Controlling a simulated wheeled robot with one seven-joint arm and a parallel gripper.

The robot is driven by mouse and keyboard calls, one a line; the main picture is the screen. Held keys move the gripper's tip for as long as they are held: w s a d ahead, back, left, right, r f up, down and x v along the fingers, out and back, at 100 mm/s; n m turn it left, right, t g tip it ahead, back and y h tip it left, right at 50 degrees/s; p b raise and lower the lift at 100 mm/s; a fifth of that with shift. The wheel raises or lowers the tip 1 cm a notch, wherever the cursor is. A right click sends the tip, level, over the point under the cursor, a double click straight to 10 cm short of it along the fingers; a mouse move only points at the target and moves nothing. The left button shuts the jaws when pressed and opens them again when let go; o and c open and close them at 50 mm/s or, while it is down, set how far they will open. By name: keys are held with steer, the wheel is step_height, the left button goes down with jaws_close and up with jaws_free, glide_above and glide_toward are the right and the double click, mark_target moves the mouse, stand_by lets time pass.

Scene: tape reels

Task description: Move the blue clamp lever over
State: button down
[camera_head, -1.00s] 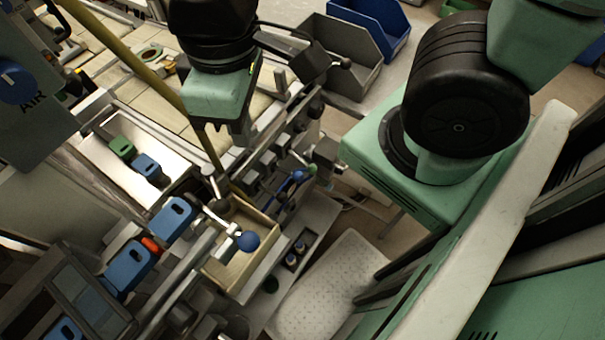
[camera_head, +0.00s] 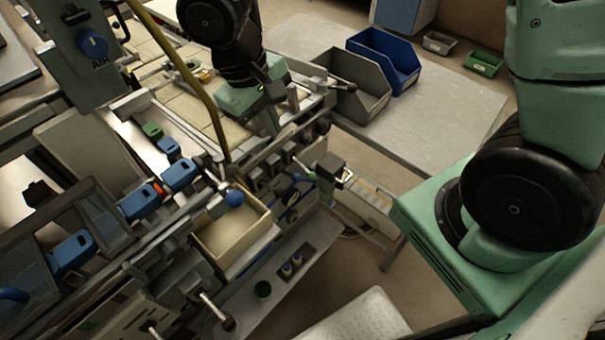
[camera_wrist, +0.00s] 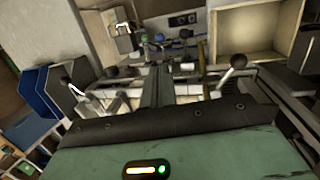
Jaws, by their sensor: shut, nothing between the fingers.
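A smaller blue lever (camera_head: 296,178) sits further right, low on the machine's front, near a green knob. I cannot tell which is the clamp lever. My gripper (camera_head: 272,127) is over the machine's far end, pointing down, apart from both blue levers. Its fingers (camera_wrist: 157,85) are shut and empty; their tips are hard to make out in the head view.
A yellow bar (camera_head: 195,85) rises beside my gripper. Blue cassettes (camera_head: 70,252) line the machine's left side. A grey bin (camera_head: 352,99) and a blue bin (camera_head: 386,62) stand on the table behind.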

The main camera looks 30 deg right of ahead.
mark_target(294, 175)
stand_by(0.3)
steer(key=p+x, duration=0.1)
steer(key=x, duration=1.3)
steer(key=shift+w+f, duration=0.1)
steer(key=shift+f, duration=0.1)
